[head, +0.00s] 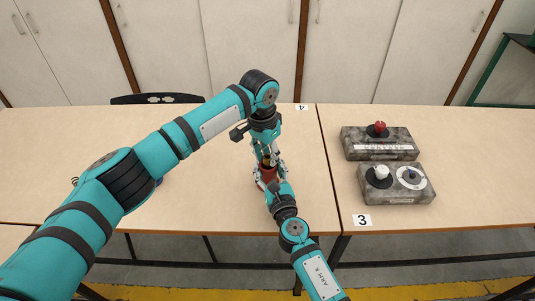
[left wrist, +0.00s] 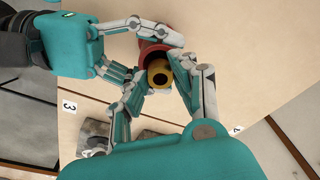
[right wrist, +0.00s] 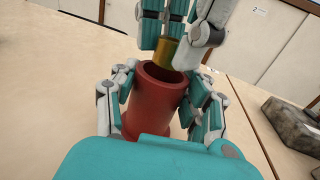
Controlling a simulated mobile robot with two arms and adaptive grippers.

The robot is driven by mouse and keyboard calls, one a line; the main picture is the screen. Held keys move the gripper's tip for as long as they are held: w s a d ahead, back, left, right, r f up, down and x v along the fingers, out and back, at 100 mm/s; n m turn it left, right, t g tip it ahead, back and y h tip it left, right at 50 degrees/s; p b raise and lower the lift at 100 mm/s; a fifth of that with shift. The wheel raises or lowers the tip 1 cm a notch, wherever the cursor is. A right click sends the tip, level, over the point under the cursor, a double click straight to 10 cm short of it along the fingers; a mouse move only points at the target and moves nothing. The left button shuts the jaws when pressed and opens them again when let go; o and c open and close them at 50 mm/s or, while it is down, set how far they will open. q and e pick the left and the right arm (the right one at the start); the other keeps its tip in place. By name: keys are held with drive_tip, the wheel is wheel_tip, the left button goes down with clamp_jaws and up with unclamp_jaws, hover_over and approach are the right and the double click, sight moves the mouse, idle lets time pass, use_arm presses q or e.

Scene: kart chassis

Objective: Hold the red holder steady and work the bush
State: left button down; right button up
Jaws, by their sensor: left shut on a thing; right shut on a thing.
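The red holder (right wrist: 152,105) is a hollow upright cylinder with a flanged rim. My right gripper (right wrist: 160,98) is shut on its sides, and its open mouth shows. The holder also shows in the head view (head: 268,174), close above the table. The bush (right wrist: 172,52) is a short brass-yellow ring. My left gripper (left wrist: 163,85) is shut on it from above. In the left wrist view the bush (left wrist: 158,74) shows its dark bore, with the red holder (left wrist: 152,50) partly hidden behind it. The bush is at the holder's mouth, toward its far side; whether they touch I cannot tell.
Two grey stone-look boxes stand on the right table: one with a red knob (head: 379,128), one with a white knob (head: 381,172) and a round dial (head: 411,177). A seam (head: 330,170) divides the tables. The left tabletop around the grippers is mostly clear.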

use_arm(q)
drive_tip(key=shift+f, duration=0.2)
drive_tip(key=shift+f, duration=0.4)
idle(0.3)
drive_tip(key=c, duration=1)
unclamp_jaws()
drive_tip(key=r, duration=0.8)
drive_tip(key=s+a+r, duration=0.1)
drive_tip(key=r, duration=0.3)
drive_tip(key=shift+f, duration=0.1)
